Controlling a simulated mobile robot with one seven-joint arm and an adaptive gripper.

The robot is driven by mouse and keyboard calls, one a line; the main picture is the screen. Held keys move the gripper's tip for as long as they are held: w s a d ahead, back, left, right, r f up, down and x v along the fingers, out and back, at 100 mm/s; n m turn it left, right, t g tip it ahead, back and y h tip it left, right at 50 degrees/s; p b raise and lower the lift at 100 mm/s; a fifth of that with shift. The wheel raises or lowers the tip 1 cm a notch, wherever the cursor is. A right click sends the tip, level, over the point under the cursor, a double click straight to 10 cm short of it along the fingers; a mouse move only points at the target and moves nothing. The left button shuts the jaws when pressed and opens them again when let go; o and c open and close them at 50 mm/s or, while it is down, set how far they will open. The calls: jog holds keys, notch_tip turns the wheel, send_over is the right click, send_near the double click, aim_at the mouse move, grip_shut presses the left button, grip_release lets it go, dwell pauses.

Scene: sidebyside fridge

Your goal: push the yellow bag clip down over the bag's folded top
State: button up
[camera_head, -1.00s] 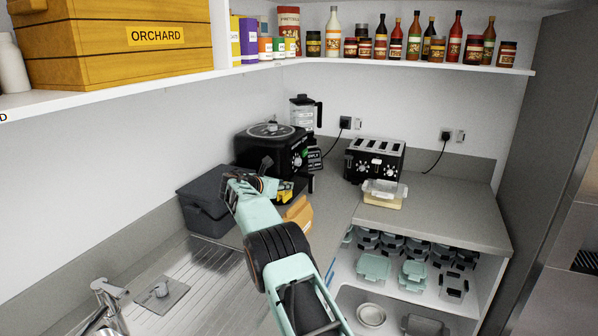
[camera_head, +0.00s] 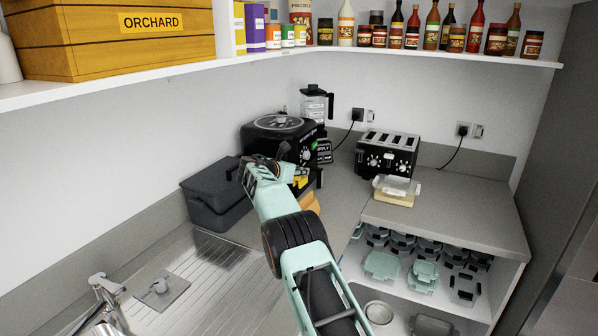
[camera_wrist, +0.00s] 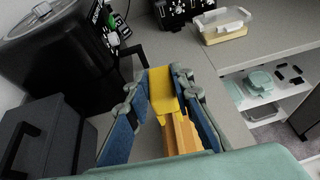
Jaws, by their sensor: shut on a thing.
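The yellow bag clip (camera_wrist: 162,92) is held between the blue-padded fingers of my gripper (camera_wrist: 163,84) in the wrist view. The orange-yellow bag (camera_wrist: 181,133) shows just below the clip, between the fingers. The clip appears at or against the bag's top; I cannot tell whether it is over the fold. In the head view my arm hides most of the bag (camera_head: 312,201), and a little of the yellow clip (camera_head: 301,181) shows beside my gripper's end.
A black cooker (camera_head: 279,139) stands behind, with a dark grey bin (camera_head: 216,196) to the left. A toaster (camera_head: 387,153) and a lidded food box (camera_head: 396,191) are on the right counter. The counter between cooker and toaster is mostly clear.

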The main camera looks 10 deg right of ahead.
jog(key=shift+f, duration=0.1)
jog(key=b, duration=0.3)
send_over(299, 203)
jog(key=shift+w+f, duration=0.2)
jog(key=shift+f, duration=2.55)
jog(key=shift+f, duration=2.05)
jog(key=o, duration=1)
jog(key=shift+o, duration=0.2)
